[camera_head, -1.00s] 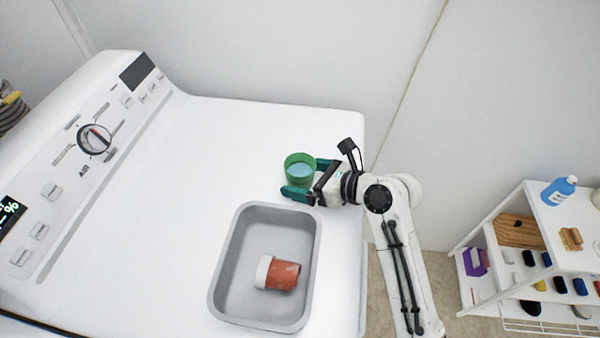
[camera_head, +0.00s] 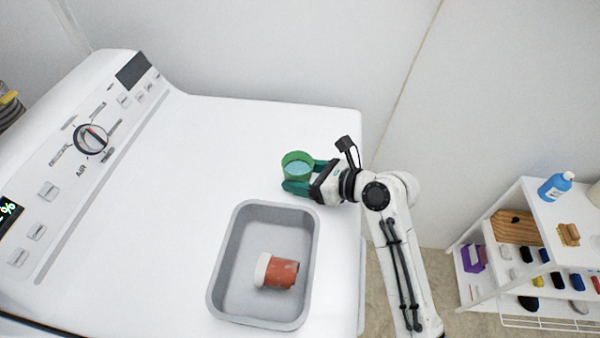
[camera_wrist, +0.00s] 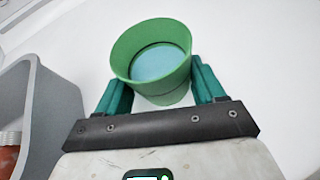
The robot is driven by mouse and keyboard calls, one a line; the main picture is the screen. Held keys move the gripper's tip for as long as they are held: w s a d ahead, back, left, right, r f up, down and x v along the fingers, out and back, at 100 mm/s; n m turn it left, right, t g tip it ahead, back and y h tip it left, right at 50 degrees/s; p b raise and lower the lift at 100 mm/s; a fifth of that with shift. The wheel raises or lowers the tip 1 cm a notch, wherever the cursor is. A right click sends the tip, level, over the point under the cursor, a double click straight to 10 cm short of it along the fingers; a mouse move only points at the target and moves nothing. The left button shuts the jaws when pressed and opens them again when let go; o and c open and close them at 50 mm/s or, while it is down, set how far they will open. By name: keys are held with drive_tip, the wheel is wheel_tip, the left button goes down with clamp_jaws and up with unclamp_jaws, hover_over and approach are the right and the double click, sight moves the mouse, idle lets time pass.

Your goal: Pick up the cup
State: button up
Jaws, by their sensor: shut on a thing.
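A green cup (camera_head: 297,166) with a light blue inside bottom is near the right side of the white machine top, behind the grey tray. It also shows in the wrist view (camera_wrist: 152,58), open end up and slightly tilted in the picture. My gripper (camera_head: 296,175) has its green fingers on both sides of the cup, shut on it. In the wrist view the gripper (camera_wrist: 160,88) has one finger on each side of the cup's lower wall. I cannot tell whether the cup's base touches the machine top.
A grey tray (camera_head: 226,262) stands in front of the cup. A red-brown pot with a white rim (camera_head: 280,271) lies on its side in it. The machine's control panel (camera_head: 70,165) rises at the left. A white shelf (camera_head: 540,235) stands at the right. The machine top's middle is clear.

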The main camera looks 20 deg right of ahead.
drive_tip(key=shift+r, duration=0.1)
drive_tip(key=shift+r, duration=1.3)
drive_tip(key=s+d+r+p, duration=0.2)
drive_tip(key=s+r+p, duration=0.2)
drive_tip(key=s+r, duration=0.6)
drive_tip(key=shift+s+p, duration=0.3)
drive_tip(key=shift+s, duration=1.5)
drive_tip(key=shift+r, duration=0.15)
